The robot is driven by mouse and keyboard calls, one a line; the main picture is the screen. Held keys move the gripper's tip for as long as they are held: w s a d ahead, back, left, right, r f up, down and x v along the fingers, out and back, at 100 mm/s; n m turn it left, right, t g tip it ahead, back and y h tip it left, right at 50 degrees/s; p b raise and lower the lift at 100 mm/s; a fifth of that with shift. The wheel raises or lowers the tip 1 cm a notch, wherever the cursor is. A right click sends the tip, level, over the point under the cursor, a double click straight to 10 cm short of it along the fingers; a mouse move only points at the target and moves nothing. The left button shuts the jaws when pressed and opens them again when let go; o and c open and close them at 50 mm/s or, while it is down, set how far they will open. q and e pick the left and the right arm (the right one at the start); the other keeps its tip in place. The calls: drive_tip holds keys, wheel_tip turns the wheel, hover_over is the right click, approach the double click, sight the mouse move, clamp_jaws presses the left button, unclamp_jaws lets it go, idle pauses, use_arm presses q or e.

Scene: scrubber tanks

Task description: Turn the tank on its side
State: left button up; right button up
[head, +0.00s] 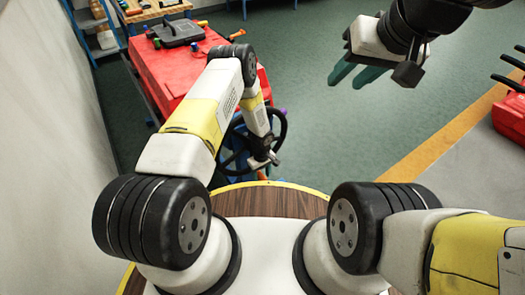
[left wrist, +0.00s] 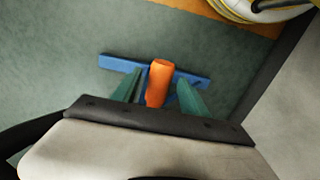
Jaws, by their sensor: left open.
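No object is plainly recognisable as the tank. In the left wrist view, an upright orange piece (left wrist: 158,86) stands in front of a flat blue bar (left wrist: 186,76) on the green floor. The green fingers of my left gripper (left wrist: 160,78) are open, one on each side of the orange piece; I cannot tell whether they touch it. In the head view, my left forearm hangs down near a black wheel-like ring (head: 283,130), with blue parts below it; the fingers are hidden there. My right gripper (head: 346,82) is open and empty, high over the floor at the upper right.
A red cabinet or cart (head: 160,72) with a dark case (head: 179,32) and small items on top stands at the far left. A pale wall borders the left. A red object (head: 511,114) is at the right edge, beyond an orange floor stripe (head: 436,150). The middle floor is clear.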

use_arm(q)
drive_tip(key=shift+f, duration=0.15)
clamp_jaws()
idle(1.4)
